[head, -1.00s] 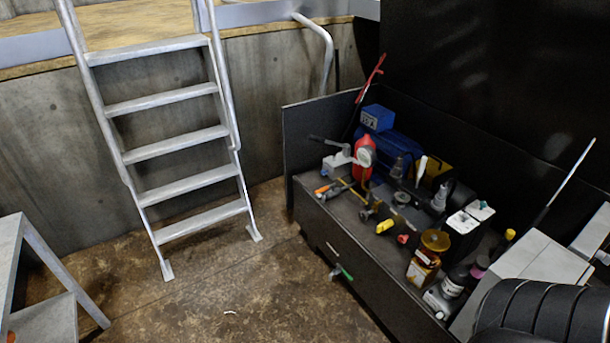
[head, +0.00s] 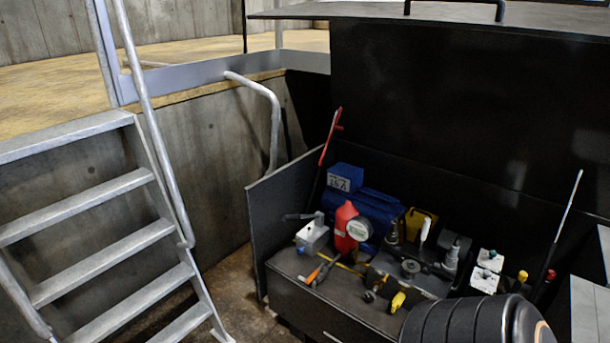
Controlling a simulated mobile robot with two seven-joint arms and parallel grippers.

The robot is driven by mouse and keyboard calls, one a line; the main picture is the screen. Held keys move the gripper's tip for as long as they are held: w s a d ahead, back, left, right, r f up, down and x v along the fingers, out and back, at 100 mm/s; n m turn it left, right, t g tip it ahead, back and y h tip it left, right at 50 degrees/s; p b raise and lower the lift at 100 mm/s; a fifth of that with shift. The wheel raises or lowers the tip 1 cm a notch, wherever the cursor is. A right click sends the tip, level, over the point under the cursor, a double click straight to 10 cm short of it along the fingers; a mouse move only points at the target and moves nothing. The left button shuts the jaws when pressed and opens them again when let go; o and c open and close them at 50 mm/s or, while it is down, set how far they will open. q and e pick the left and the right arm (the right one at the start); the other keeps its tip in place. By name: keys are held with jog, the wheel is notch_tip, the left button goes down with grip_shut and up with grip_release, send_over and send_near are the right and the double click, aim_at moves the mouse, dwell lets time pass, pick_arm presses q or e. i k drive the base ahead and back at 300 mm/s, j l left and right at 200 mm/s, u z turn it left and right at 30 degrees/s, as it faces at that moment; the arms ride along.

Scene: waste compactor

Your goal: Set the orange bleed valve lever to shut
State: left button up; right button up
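A small orange piece (head: 313,275) lies at the front left of the dark bench unit, next to grey metal parts. It may be the orange bleed valve lever, but it is too small to tell, and so is its setting. A yellow handle (head: 398,302) sits on a fitting at the bench's front edge. Neither of my grippers is in view. A black ribbed part at the lower right seems to be my own arm and hides part of the bench's right front.
The bench (head: 320,305) carries a red bottle (head: 345,225) with a round gauge, a blue motor (head: 375,210) and white-topped blocks (head: 487,270). A red-handled rod (head: 330,137) leans behind. A metal ladder (head: 100,250) stands left. Dark panels rise behind the bench.

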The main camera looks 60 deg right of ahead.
aim_at(315, 272)
jog(key=i+j+z, duration=0.1)
jog(key=i+z, duration=0.3)
jog(key=i+j+z, duration=0.25)
jog(key=i+z, duration=0.2)
jog(key=i+j+z, duration=0.55)
jog(key=j+z, duration=0.3)
jog(key=l, duration=0.1)
